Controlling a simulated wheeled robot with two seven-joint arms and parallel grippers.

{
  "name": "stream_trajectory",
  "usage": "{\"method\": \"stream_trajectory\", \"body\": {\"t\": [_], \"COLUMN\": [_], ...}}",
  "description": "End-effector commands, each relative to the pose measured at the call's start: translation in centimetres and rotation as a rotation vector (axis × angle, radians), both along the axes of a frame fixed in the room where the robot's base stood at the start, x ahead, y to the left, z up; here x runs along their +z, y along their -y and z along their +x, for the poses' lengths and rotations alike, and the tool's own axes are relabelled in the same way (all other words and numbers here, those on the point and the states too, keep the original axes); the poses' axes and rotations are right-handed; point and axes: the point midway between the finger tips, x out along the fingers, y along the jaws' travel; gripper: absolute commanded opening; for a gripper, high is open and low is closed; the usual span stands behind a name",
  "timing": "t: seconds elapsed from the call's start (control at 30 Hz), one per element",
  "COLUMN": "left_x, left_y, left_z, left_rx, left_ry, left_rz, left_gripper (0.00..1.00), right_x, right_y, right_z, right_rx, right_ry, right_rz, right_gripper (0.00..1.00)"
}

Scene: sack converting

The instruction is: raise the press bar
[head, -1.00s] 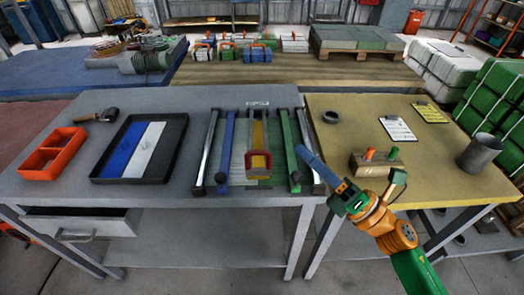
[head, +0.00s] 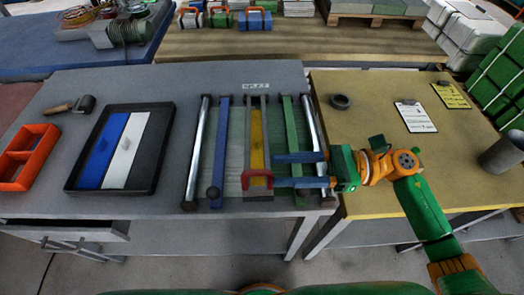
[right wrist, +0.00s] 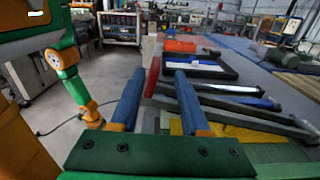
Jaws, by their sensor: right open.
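The press bar is a grey bar (head: 248,135) with a red handle (head: 257,178) at its near end, lying low along a yellow strip (head: 257,140) on the grey bench. My right gripper (head: 276,170) is open, its two blue fingers pointing left at the handle's right side. In the right wrist view the red handle (right wrist: 152,77) shows between the open fingertips (right wrist: 158,74), with the bar running off to the right. I cannot tell whether the fingers touch the handle. My left gripper is not in view.
Blue (head: 221,150) and green (head: 294,150) bars and chrome rails flank the press bar. A black tray (head: 153,168) with blue and white sheets and an orange bin (head: 27,155) stand left. The yellow table (head: 375,135) at right holds a dark ring (head: 341,101) and clipboards (head: 415,117).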

Motion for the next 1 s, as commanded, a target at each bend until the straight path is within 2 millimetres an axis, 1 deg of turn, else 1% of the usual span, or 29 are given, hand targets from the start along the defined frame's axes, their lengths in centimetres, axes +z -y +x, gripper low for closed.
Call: {"method": "stream_trajectory", "body": {"t": [0.03, 0.1, 0.2, 0.3, 0.5, 0.53, 0.57, 0.6, 0.67, 0.7, 1.0], "left_x": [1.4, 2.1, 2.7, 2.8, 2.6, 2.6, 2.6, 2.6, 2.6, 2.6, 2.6], "left_y": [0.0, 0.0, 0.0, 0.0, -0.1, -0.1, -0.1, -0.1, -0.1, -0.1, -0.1], "left_z": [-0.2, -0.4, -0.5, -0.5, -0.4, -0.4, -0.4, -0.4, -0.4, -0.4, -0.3], "left_rx": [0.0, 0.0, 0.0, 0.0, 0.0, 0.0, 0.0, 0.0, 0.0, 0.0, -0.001], "left_ry": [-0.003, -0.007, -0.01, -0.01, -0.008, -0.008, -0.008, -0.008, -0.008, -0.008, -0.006], "left_rz": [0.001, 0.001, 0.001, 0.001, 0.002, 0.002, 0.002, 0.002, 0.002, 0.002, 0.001], "left_gripper": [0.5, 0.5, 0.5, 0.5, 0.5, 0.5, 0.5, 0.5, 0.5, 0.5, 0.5], "right_x": [0.9, 0.9, 0.6, 0.3, 0.1, 0.1, 0.1, 0.1, 0.1, 0.1, 0.1], "right_y": [-1.1, -2.5, -3.9, -4.6, -4.7, -4.7, -4.7, -4.6, -4.6, -4.6, -4.6], "right_z": [0.0, -0.1, 0.0, 0.0, 0.0, 0.0, 0.0, 0.0, 0.0, 0.0, 0.0], "right_rx": [0.002, 0.003, 0.001, -0.001, -0.001, -0.001, -0.001, -0.001, -0.001, -0.001, -0.001], "right_ry": [-0.002, -0.001, -0.001, -0.001, -0.001, -0.001, -0.001, -0.001, -0.001, -0.001, -0.001], "right_rz": [0.005, 0.004, 0.003, 0.002, 0.001, 0.001, 0.001, 0.001, 0.001, 0.001, 0.002], "right_gripper": [0.46, 0.46, 0.46, 0.46, 0.46, 0.41, 0.33, 0.22, 0.06, 0.0, 0.0]}}
